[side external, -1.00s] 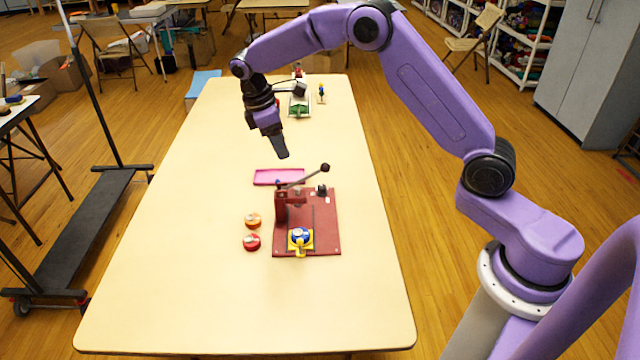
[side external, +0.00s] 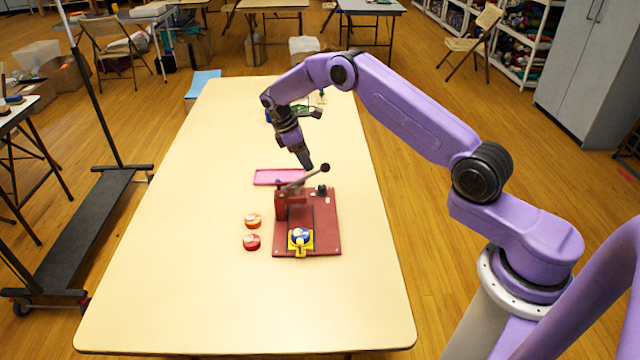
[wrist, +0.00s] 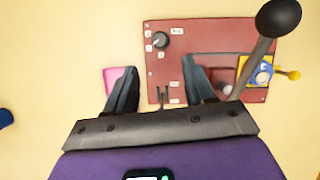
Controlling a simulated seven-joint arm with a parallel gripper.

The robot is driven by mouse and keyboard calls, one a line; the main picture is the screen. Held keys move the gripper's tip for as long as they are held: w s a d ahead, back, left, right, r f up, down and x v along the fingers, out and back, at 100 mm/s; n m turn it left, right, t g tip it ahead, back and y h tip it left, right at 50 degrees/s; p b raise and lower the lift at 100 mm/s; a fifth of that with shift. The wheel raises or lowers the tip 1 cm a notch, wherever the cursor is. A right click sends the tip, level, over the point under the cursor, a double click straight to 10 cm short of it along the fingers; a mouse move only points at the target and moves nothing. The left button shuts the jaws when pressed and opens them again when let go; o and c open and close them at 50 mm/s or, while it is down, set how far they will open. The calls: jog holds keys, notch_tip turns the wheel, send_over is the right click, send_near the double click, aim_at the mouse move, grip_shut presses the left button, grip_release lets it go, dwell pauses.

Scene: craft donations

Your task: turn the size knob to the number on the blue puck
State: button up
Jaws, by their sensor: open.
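The size knob (wrist: 161,40) is a small black dial on the red base of the press, with small white labels around it that are too small to read. It also shows in the side view (side external: 322,190). The blue puck (side external: 300,235) sits in a yellow holder (side external: 309,244) at the near end of the red base. In the wrist view the blue puck (wrist: 264,75) lies right of the fingers; its number is not readable. My gripper (wrist: 160,88) is open and empty, above the press's far part; the knob shows ahead of its fingers. It is also in the side view (side external: 307,164).
The press's lever ends in a black ball (side external: 325,168), close beside my gripper and large in the wrist view (wrist: 278,18). A pink tray (side external: 265,178) lies behind the press. An orange puck (side external: 253,220) and a red puck (side external: 251,242) stand left. The near table (side external: 200,300) is clear.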

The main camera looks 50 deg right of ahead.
aim_at(322, 186)
jog(key=x, duration=1.1)
jog(key=shift+f, duration=0.25)
grip_shut()
